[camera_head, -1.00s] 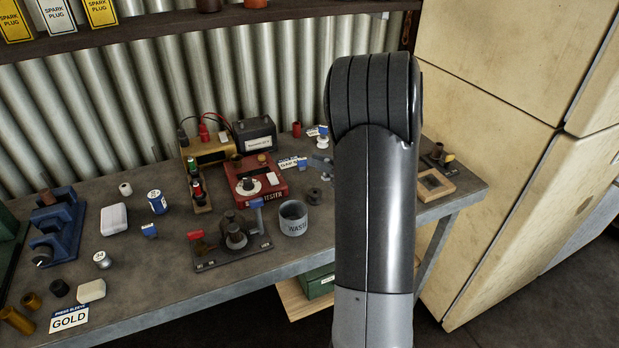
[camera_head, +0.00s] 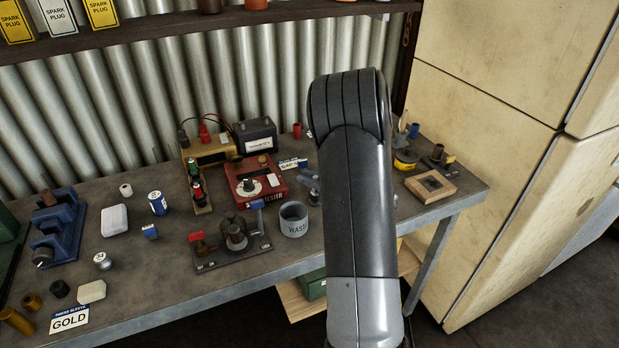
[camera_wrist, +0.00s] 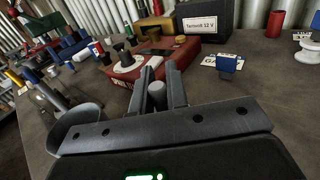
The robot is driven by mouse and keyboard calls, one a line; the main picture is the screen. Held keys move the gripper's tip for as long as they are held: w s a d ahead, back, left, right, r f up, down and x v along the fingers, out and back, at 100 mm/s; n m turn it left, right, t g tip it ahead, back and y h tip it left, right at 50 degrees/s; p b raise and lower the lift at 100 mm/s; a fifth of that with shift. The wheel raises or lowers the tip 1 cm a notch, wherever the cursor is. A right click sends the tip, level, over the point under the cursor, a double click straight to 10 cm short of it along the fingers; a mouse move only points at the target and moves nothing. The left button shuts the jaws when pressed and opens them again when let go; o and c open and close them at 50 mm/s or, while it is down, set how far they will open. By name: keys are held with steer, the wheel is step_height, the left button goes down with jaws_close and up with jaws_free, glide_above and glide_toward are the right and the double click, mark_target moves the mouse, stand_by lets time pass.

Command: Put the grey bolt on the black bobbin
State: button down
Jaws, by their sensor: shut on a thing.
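My gripper (camera_wrist: 160,74) is in the wrist view, its two dark fingers closed on a small grey cylinder, the grey bolt (camera_wrist: 157,94). Only its rounded grey top and side show between the fingers. It is held above the bench. A small dark spool-like thing (camera_head: 314,198), perhaps the black bobbin, stands right of the waste tin, partly covered by my arm. I cannot confirm that it is the bobbin.
The grey waste tin (camera_head: 294,222) stands near the front edge, also close at left in the wrist view (camera_wrist: 78,121). A red tester (camera_head: 262,199) and a black battery (camera_head: 256,137) stand behind. A press fixture (camera_head: 230,246) is left of the tin. A wooden tray (camera_head: 432,188) lies at right.

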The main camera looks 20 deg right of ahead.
steer(key=c, duration=1.4)
jaws_free()
steer(key=v, duration=1.1)
steer(key=shift+s+d, duration=0.2)
steer(key=shift+s, duration=0.05)
steer(key=w+r+m+t+h, duration=0.1)
steer(key=w+r+m+h, duration=0.7)
steer(key=m, duration=0.4)
steer(key=s+a+r+m+g+h, duration=0.2)
steer(key=s+a+r+m+h, duration=0.25)
steer(key=m, duration=0.85)
steer(key=s+a+m+g+y, duration=0.1)
steer(key=s+a+m+g, duration=0.3)
steer(key=s+a+m, duration=0.4)
steer(key=s+a+r+m+g+y, duration=0.1)
steer(key=s+a+m+g, duration=0.3)
steer(key=s+a+m, duration=0.4)
steer(key=s+m, duration=0.2)
steer(key=s, duration=0.5)
steer(key=shift+a+r, duration=0.2)
steer(key=shift+r, duration=0.05)
